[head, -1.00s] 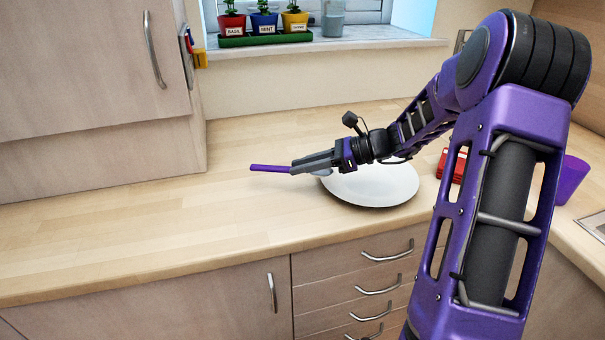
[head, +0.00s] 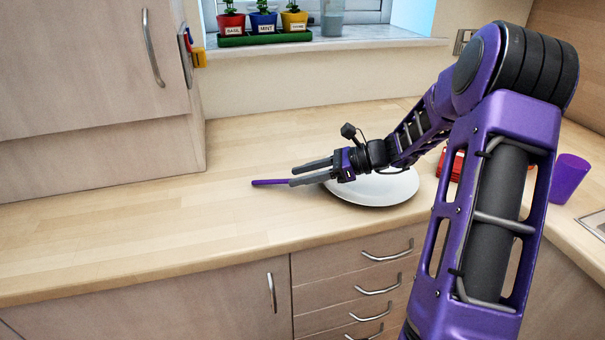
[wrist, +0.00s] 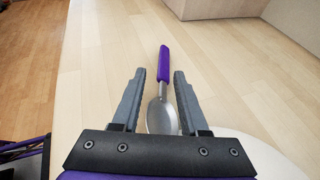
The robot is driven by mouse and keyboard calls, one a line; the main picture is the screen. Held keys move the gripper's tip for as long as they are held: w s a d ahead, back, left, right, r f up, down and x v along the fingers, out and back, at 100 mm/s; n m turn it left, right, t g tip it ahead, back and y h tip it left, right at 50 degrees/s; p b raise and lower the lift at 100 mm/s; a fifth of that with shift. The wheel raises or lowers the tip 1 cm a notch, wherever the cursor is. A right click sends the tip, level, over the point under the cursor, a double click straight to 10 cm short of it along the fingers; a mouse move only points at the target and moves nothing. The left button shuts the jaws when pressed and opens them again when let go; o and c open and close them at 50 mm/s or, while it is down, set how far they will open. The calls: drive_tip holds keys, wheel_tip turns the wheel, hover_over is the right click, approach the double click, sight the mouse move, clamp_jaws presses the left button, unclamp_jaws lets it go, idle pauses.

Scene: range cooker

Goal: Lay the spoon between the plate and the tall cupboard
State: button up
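The spoon has a purple handle (head: 270,183) and a grey metal bowl, which shows in the wrist view (wrist: 161,116). It appears to lie on the worktop, between the white plate (head: 385,192) and the tall cupboard (head: 90,70). My gripper (head: 299,174) is open, its fingers apart on either side of the spoon, with a visible gap to each finger in the wrist view (wrist: 159,73). The handle points away from my gripper. The bowl is hidden in the head view. My wrist covers part of the plate.
The wooden worktop (head: 150,235) is clear in front of the cupboard. A purple cup (head: 569,178) and a red object (head: 457,165) stand to the right, partly near my arm. Potted herbs in a green tray (head: 265,38) sit on the windowsill. Drawers are below the plate.

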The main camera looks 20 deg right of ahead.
drive_tip(key=shift+o, duration=0.4)
drive_tip(key=shift+r, duration=0.1)
drive_tip(key=shift+r, duration=0.25)
drive_tip(key=p+v, duration=0.1)
drive_tip(key=v, duration=1.1)
drive_tip(key=shift+s+r+p, duration=0.1)
drive_tip(key=shift+r+p, duration=0.15)
drive_tip(key=shift+p, duration=0.1)
